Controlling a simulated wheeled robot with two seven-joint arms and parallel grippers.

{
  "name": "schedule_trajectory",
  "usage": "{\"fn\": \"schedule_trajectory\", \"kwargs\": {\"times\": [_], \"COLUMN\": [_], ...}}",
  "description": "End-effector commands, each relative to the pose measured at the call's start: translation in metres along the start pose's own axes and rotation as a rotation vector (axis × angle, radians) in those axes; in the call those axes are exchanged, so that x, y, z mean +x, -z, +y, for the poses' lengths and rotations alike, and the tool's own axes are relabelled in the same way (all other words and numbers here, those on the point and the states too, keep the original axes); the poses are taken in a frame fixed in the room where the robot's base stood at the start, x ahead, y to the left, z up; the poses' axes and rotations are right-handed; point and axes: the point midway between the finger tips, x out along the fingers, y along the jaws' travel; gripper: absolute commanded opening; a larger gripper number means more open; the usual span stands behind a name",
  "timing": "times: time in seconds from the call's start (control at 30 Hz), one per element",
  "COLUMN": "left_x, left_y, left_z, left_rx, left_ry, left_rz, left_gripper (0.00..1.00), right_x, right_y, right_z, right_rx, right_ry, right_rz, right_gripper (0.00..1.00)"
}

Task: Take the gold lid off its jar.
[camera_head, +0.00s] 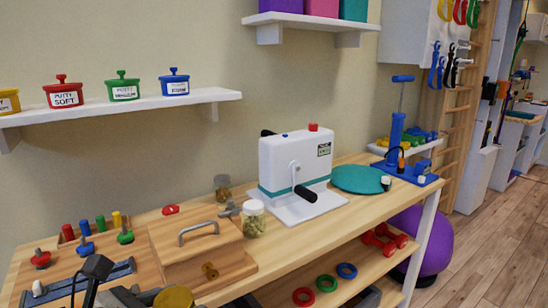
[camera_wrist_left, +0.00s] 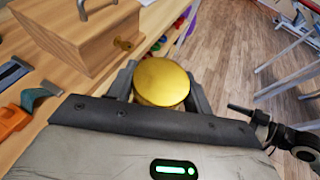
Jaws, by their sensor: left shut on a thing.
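The gold lid (camera_head: 175,297) is a round disc at the bottom edge of the head view. In the left wrist view the lid (camera_wrist_left: 162,82) sits between the fingers of my left gripper (camera_wrist_left: 160,88), which is shut on it. The left gripper also shows in part in the head view (camera_head: 150,296), in front of the table's near edge. The lid hides what is under it, so I cannot tell whether a jar is below. A jar with a white lid (camera_head: 253,220) and a jar with a dark top (camera_head: 222,188) stand on the table. My right gripper is not in view.
A wooden box with a handle (camera_head: 200,255) stands on the table (camera_head: 285,245) close behind the gold lid. A white crank machine (camera_head: 295,165) stands farther right. Small coloured pegs and knobs are at the left. Red, green and blue rings lie on the lower shelf.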

Motion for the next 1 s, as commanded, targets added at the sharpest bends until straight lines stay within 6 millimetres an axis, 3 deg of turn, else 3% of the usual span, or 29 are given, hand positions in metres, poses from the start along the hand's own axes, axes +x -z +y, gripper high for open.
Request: {"fn": "schedule_trajectory", "kwargs": {"times": [0.2,0.57,0.67,1.0], "left_x": [-0.022,-0.024,-0.015,0.034], "left_y": [0.026,0.031,0.029,0.019], "left_z": [0.023,0.025,0.015,-0.048], "left_rx": [-0.030,-0.024,0.003,0.161], "left_ry": [-0.065,-0.059,0.004,0.381], "left_rz": [0.000,-0.005,-0.005,-0.005], "left_gripper": [0.00,0.00,0.00,0.00], "right_x": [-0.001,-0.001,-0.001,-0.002], "right_y": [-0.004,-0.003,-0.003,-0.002], "right_z": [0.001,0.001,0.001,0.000], "right_rx": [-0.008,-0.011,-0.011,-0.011], "right_ry": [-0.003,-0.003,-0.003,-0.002], "right_rz": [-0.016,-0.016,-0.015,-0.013], "right_gripper": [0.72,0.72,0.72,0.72]}}
